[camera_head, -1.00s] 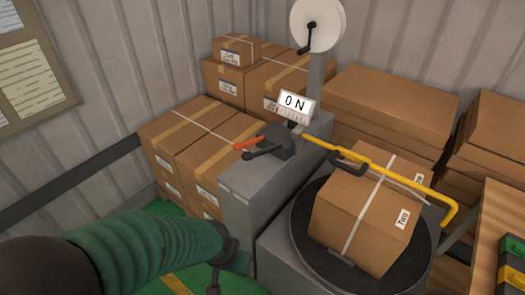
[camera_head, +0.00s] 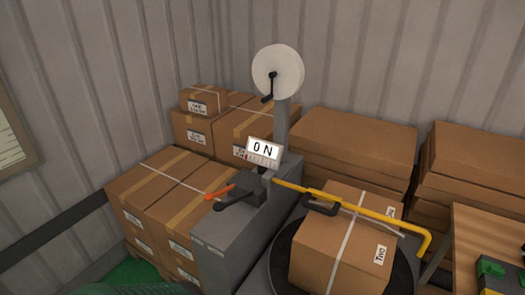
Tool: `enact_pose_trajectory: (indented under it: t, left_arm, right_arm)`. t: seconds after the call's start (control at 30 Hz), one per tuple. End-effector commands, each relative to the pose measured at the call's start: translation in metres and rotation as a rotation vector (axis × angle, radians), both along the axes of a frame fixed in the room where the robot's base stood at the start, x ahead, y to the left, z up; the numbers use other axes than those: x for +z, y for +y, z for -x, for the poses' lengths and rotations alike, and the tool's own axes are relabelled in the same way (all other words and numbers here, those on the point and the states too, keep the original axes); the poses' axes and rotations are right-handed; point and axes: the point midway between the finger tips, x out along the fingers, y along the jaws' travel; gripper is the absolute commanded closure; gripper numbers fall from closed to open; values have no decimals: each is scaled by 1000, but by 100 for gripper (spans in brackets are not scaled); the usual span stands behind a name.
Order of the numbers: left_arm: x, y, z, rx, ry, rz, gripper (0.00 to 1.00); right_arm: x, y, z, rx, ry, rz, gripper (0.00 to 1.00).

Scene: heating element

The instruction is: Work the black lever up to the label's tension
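The tensioner (camera_head: 242,188) is a dark grey head on top of a grey cabinet. Its black lever (camera_head: 224,205) points left, just below a red-orange handle (camera_head: 219,192). The display (camera_head: 263,151) above it reads "0 N". A strapped cardboard box (camera_head: 325,250) sits on a black round turntable (camera_head: 402,265), with a white strap over it. A white label (camera_head: 382,254) on the box is too small to read surely. Neither gripper is in view. Only a strip of my green left arm (camera_head: 135,290) shows at the bottom edge.
A yellow bar (camera_head: 375,215) with a black grip (camera_head: 320,207) spans over the box. A white strap reel (camera_head: 278,74) stands behind the display. Stacked boxes (camera_head: 165,205) stand left of the grey cabinet (camera_head: 215,262). A wooden bench (camera_head: 480,235) is at right.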

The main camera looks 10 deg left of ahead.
Motion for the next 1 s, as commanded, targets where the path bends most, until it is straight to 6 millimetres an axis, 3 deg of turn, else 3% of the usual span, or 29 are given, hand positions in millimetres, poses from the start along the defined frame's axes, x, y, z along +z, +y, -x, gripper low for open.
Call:
enact_pose_trajectory:
  t: [0.23, 0.57, 1.0]
  left_arm:
    - [0, 0, 0, 0, 0, 0, 57]
    - [0, 0, 0, 0, 0, 0, 100]
    - [0, 0, 0, 0, 0, 0, 100]
  right_arm:
    - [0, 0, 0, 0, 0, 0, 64]
    - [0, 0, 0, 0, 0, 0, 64]
    - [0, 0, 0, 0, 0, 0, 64]
